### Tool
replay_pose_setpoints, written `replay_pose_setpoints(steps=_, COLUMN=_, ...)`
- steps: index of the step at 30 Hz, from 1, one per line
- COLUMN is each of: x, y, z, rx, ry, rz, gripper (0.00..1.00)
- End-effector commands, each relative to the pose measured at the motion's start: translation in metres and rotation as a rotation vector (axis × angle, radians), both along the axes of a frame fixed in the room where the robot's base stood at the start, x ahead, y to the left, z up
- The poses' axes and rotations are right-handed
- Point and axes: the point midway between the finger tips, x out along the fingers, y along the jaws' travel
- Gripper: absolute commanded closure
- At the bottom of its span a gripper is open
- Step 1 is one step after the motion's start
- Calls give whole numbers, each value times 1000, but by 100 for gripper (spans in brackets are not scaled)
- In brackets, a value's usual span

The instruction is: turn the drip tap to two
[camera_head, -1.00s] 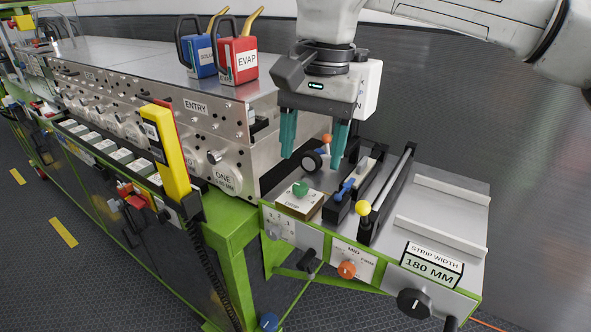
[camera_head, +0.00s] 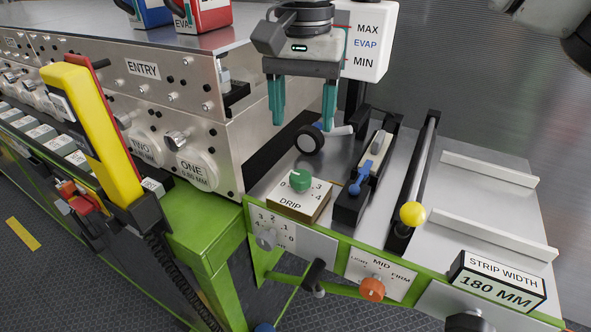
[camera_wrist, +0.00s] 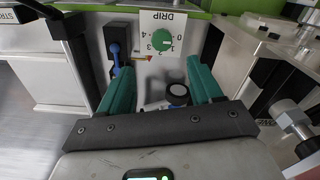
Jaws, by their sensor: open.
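The drip tap is a round green knob (camera_head: 301,180) on a white plate marked DRIP (camera_head: 284,194), on top of a small box at the near left of the metal bench. In the wrist view the knob (camera_wrist: 161,40) is at top middle, with numbers around it from 0 to 4. A pale mark shows on the knob, but which number it points to is too small to tell. My gripper (camera_head: 303,122) is open and empty, above and behind the tap, apart from it. In the wrist view its teal fingers (camera_wrist: 160,68) frame a black-rimmed wheel.
A black wheel (camera_head: 309,140) is just behind the tap. A blue lever (camera_head: 364,176) and a yellow-knobbed bar (camera_head: 412,214) stand to the right. The steel roller housing (camera_head: 190,150) is close on the left. An EVAP level tank (camera_head: 364,42) is behind my gripper.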

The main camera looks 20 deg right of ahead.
Motion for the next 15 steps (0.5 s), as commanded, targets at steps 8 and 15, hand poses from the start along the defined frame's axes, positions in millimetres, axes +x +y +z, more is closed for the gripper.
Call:
replay_pose_setpoints(steps=8, x=0, y=0, z=-22, rx=0, ry=1, rz=1, gripper=35)
replay_pose_setpoints(steps=15, x=-1, y=0, z=-65, rx=3, ry=3, rz=1, gripper=35)
